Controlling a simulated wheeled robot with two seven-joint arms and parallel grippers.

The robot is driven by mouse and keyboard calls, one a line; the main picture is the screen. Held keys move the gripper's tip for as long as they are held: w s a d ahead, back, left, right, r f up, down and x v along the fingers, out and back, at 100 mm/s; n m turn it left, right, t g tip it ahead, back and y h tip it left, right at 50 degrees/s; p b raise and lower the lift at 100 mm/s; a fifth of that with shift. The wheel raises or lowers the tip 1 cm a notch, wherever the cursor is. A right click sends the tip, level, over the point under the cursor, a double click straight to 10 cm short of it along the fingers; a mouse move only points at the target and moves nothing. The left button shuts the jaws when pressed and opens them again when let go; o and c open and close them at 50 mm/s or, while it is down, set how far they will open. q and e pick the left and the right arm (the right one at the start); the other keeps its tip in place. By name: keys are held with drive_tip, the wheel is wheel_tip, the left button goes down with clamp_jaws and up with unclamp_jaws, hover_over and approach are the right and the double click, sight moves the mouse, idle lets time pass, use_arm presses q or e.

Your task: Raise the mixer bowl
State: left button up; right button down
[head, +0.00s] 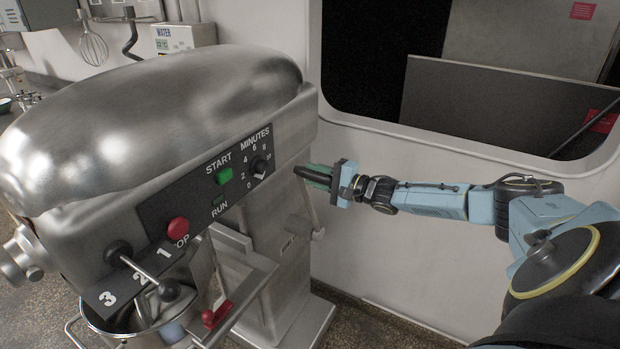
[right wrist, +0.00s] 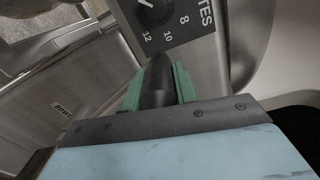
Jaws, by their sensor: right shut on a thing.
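The steel mixer (head: 150,120) fills the left of the head view. The rim of its bowl (head: 92,326) shows at the bottom left, below the mixer head; most of the bowl is hidden or cut off. My right gripper (head: 318,175) is at the right side of the mixer, by the column. Its green fingers are shut around a black handle (head: 303,171), which also shows in the right wrist view (right wrist: 158,82). A thin metal lever with a pale round end (head: 318,234) hangs just below the gripper. My left gripper is not in view.
The control panel has a minutes dial (head: 260,166), a green start button (head: 223,176) and a red stop button (head: 177,228), close to my right gripper. A red-handled part (head: 216,313) sits low by the bowl. A white wall with a window (head: 500,100) stands behind.

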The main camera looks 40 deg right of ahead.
drive_tip(key=shift+w+d+r, duration=0.1)
drive_tip(key=shift+d+r, duration=0.15)
drive_tip(key=shift+r, duration=0.05)
drive_tip(key=c, duration=1.3)
unclamp_jaws()
drive_tip(key=shift+c, duration=0.2)
drive_tip(key=shift+o, duration=1.2)
drive_tip(key=shift+f, duration=0.15)
drive_tip(key=shift+a, duration=0.1)
drive_tip(key=p+v, duration=0.1)
drive_tip(key=v, duration=1.2)
drive_tip(key=shift+s, duration=0.25)
